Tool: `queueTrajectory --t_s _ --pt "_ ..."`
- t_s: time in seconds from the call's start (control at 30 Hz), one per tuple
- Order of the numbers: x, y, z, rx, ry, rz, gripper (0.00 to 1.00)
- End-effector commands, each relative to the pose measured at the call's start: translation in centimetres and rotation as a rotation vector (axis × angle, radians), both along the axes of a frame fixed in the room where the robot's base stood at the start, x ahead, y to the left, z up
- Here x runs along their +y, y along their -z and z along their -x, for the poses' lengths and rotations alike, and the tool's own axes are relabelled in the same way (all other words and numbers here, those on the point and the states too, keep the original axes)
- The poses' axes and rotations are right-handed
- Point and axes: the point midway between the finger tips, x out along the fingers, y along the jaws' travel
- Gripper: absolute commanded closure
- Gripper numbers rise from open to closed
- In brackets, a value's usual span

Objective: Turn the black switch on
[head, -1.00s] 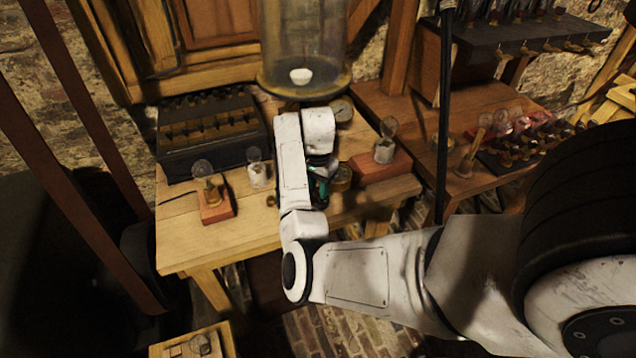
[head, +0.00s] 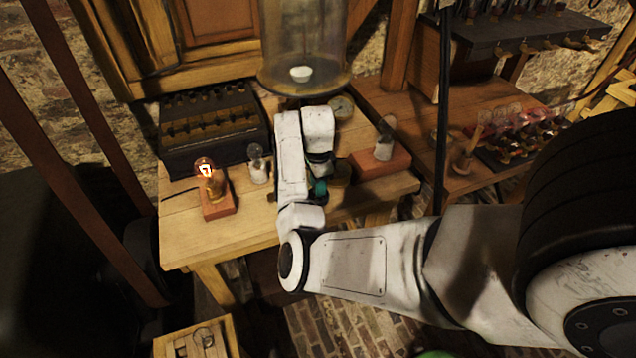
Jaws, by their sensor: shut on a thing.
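My gripper (head: 318,190) is at the middle of the wooden workbench, mostly hidden behind my own white wrist. Only a teal part and some dark parts of it show. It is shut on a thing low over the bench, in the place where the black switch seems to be. The switch itself cannot be made out behind my arm, so its lever position cannot be read. A bulb (head: 205,170) on a red-brown block at the bench's left glows orange.
A black battery box (head: 212,130) stands at the back left of the bench (head: 245,228). A large glass jar (head: 303,50) stands behind my wrist. A clear bulb (head: 257,168) and a red-brown block (head: 380,163) flank my gripper. Small glowing bulbs (head: 515,140) stand on the right bench.

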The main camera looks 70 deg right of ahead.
Motion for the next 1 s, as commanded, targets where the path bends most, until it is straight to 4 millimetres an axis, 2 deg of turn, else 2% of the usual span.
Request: queueTrajectory --t_s 0.47,0.5,0.77,1.0 --pt "-0.01 0.02 -0.02 -0.001 0.014 0.001 1.0" --pt "0.0 0.02 -0.03 -0.001 0.014 0.001 0.67" --pt "0.0 0.01 -0.01 0.0 0.013 0.0 0.44" --pt "-0.01 -0.09 -0.02 -0.001 0.013 0.001 0.44"
